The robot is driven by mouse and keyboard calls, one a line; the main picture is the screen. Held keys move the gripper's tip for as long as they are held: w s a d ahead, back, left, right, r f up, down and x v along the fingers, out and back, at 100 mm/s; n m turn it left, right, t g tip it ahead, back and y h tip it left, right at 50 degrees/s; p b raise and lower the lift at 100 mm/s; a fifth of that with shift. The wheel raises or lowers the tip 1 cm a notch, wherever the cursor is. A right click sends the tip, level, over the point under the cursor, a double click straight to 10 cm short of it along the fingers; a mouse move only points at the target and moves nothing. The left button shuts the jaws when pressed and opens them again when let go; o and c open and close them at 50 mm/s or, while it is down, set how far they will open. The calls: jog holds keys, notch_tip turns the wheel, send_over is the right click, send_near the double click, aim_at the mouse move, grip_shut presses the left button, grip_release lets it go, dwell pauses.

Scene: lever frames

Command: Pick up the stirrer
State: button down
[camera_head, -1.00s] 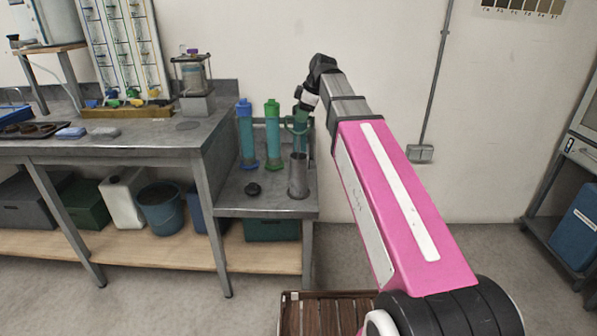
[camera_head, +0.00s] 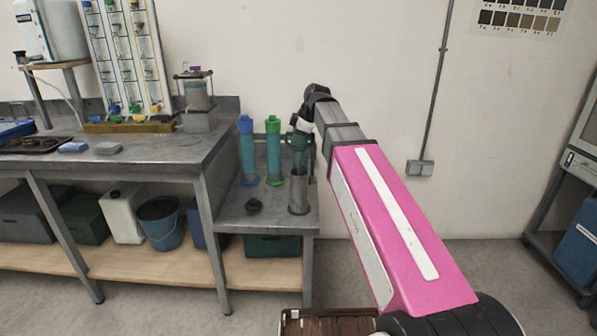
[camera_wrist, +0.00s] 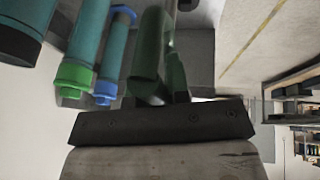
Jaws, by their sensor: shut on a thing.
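My gripper (camera_head: 298,139) is above the metal cup (camera_head: 299,195) on the lower bench, in front of a teal cylinder. In the wrist view its dark green fingers (camera_wrist: 163,50) are close together and shut. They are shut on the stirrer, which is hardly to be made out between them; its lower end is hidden. I cannot tell whether it touches the cup.
A blue-capped cylinder (camera_head: 247,150) and a green-capped cylinder (camera_head: 273,151) stand close left of my gripper. The higher bench (camera_head: 120,172) is at the left. The wall is close behind.

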jog(key=shift+r, duration=0.15)
notch_tip(320, 180, up, 28)
dwell(0.8)
